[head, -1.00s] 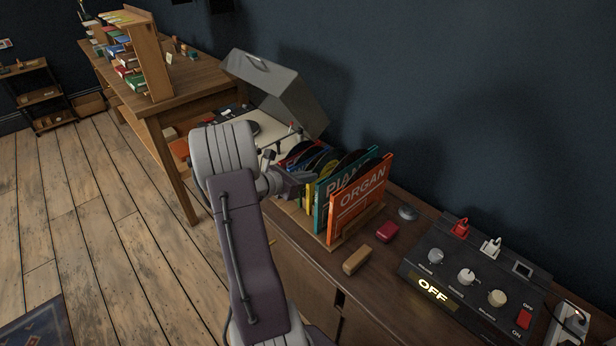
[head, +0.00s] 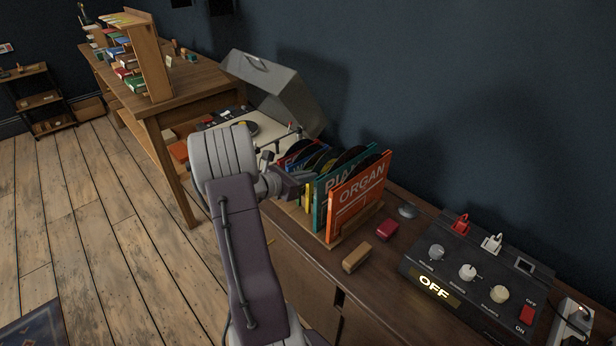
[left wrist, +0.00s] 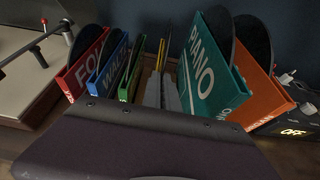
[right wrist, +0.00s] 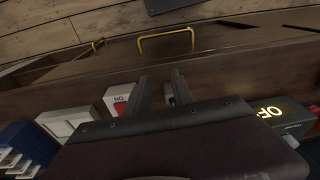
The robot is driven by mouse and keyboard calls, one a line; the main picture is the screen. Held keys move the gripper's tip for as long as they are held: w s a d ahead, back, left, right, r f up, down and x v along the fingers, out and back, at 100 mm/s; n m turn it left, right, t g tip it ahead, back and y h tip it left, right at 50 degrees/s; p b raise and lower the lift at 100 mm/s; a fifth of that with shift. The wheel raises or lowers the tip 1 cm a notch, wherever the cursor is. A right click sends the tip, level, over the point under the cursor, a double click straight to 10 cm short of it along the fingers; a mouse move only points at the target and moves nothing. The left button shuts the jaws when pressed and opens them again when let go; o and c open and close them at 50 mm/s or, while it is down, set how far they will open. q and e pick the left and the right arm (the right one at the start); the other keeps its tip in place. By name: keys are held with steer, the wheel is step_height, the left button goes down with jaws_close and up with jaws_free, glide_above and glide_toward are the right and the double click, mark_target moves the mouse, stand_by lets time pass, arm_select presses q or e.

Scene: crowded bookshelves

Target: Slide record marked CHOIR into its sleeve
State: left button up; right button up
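No label reading CHOIR is legible in any view. My left gripper (head: 296,186) is at the front of the sleeve row; its two fingers also show in the left wrist view (left wrist: 163,92). They are close together, in line with a yellow sleeve (left wrist: 161,56) seen edge-on. Whether they grip it or a thin disc beside it is unclear. The teal PIANO sleeve (left wrist: 207,75) and orange ORGAN sleeve (head: 358,195) stand right of the fingers, with black records showing from them. My right gripper (right wrist: 160,92) is open and empty, seen only in the right wrist view.
Red (left wrist: 82,70), blue (left wrist: 110,66) and green (left wrist: 134,68) sleeves stand left of the fingers. A turntable with a raised lid (head: 275,88) is behind the row. A wooden block (head: 357,257), a red block (head: 388,230) and a control box reading OFF (head: 470,275) are at right.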

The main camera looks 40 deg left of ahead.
arm_select(q)
steer(key=o, duration=0.3)
steer(key=shift+s+d+f+g, duration=0.1)
steer(key=shift+s+f+g, duration=0.1)
steer(key=shift+f, duration=0.4)
steer(key=shift+s+d+f+g, duration=0.1)
steer(key=shift+s+f, duration=0.05)
steer(key=shift+f, duration=0.4)
steer(key=v, duration=0.3)
steer(key=r+p+v, duration=0.1)
steer(key=v, duration=0.5)
steer(key=shift+w+a+r+p, duration=0.2)
steer(key=shift+a+r+p, duration=0.05)
steer(key=shift+r+p, duration=0.1)
